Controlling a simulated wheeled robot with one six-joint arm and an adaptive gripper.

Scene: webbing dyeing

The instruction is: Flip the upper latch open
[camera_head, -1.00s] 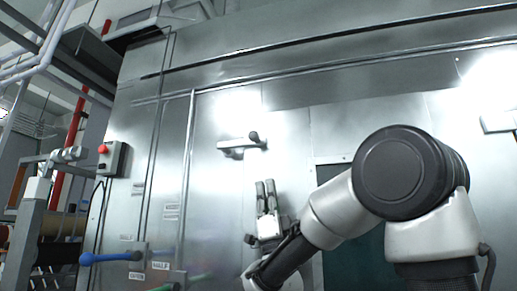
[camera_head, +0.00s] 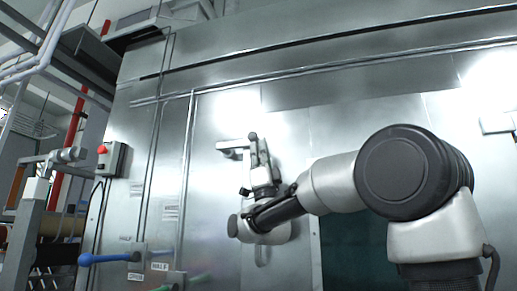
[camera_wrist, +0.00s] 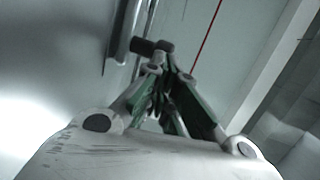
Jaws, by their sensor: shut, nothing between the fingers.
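The upper latch (camera_head: 229,146) is a pale metal bar with a dark knob at its right end, mounted on the steel door; it lies roughly level in the head view. My gripper (camera_head: 258,147) is shut and empty, pointing up, its fingertips overlapping the knob end from this angle. In the wrist view the latch's dark knob (camera_wrist: 150,46) shows just beyond the closed fingertips of my gripper (camera_wrist: 163,72). They look very close; I cannot tell whether they touch. My fingers hide part of the latch's right end in the head view.
The tall steel door (camera_head: 215,185) fills the middle. A dark window (camera_head: 352,250) lies behind my arm. A control box with a red button (camera_head: 112,158) is at the left, above a blue handle (camera_head: 105,258). Another pale fitting (camera_head: 495,123) is at the far right.

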